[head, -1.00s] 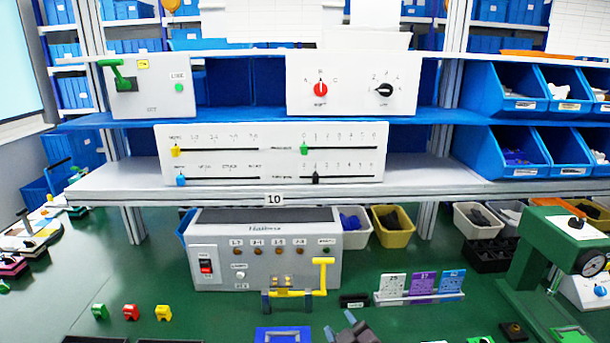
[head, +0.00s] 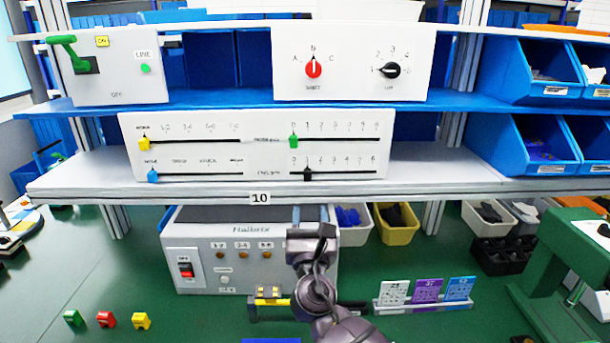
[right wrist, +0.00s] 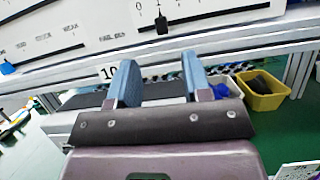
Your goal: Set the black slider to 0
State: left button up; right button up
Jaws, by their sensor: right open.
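The black slider (head: 307,174) sits on the lower right scale of the white slider panel (head: 255,150), at about the 1 mark, just right of 0. It also shows at the top of the right wrist view (right wrist: 161,24). My right gripper (head: 310,216) is below the panel's shelf edge, in front of the grey machine. In the right wrist view its two blue fingers (right wrist: 158,72) are apart with nothing between them. They point up toward the black slider and are clear of it. My left gripper is not in view.
A green slider (head: 293,141) is right above the black one; yellow (head: 144,143) and blue (head: 152,176) sliders are at the left. The shelf edge (head: 420,192) runs below the panel. The grey machine (head: 200,250) and yellow bin (head: 397,224) stand beneath.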

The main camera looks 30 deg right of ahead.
aim_at(307, 174)
jog(key=shift+n, duration=0.3)
jog(key=p+x, duration=0.1)
jog(key=x, duration=0.8)
jog(key=shift+p, duration=0.3)
jog(key=shift+x, duration=0.9)
jog(key=shift+f, duration=0.1)
jog(key=shift+c, duration=0.3)
jog(key=c, duration=0.7)
grip_shut()
